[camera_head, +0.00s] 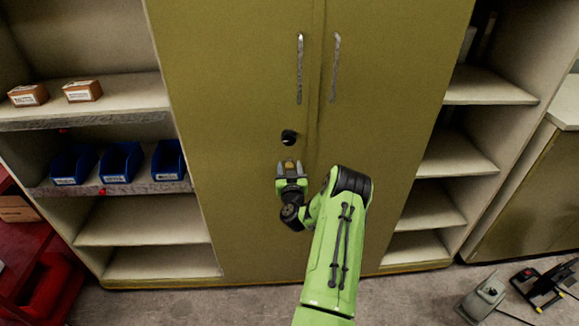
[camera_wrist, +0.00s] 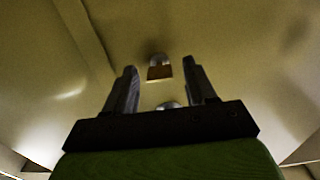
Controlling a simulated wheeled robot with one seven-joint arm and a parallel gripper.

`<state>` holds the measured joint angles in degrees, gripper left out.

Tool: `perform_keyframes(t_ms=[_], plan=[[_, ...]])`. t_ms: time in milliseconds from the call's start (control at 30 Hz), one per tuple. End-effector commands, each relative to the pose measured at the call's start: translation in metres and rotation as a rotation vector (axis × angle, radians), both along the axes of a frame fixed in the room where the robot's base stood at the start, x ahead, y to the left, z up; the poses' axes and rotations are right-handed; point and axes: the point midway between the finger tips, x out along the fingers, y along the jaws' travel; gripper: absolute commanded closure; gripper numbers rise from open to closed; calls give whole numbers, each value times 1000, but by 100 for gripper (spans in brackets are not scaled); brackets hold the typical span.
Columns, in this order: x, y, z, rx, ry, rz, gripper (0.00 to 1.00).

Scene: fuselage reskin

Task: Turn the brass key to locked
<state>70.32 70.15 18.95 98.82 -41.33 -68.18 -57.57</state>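The brass key (camera_wrist: 160,72) shows in the wrist view as a small brown-gold block against a grey round fitting (camera_wrist: 158,58) on the cabinet door. In the head view the key (camera_head: 290,166) is a small yellowish patch at the gripper's tips. My gripper (camera_head: 290,170) faces the door, just below a dark round knob (camera_head: 289,137). In the wrist view the two fingers of my gripper (camera_wrist: 160,75) are open, one on each side of the key, with a gap on both sides. Whether the tips reach past the key, and the key's turn angle, I cannot tell.
The olive cabinet (camera_head: 240,60) has two closed doors with vertical handles (camera_head: 299,68) (camera_head: 335,66). Shelves stand on both sides; blue bins (camera_head: 121,161) and small boxes (camera_head: 82,91) are on the left. A grey and black device (camera_head: 483,298) stands on the floor at right.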

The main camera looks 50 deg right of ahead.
Motion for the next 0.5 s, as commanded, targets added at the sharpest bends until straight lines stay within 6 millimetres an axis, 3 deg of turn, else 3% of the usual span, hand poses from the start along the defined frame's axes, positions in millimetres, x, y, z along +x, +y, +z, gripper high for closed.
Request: perform_keyframes(t_ms=[33,333,500], plan=[[0,0,0,0,0,0,51],[0,0,0,-1,1,0,97],[0,0,0,2,-4,1,100]])
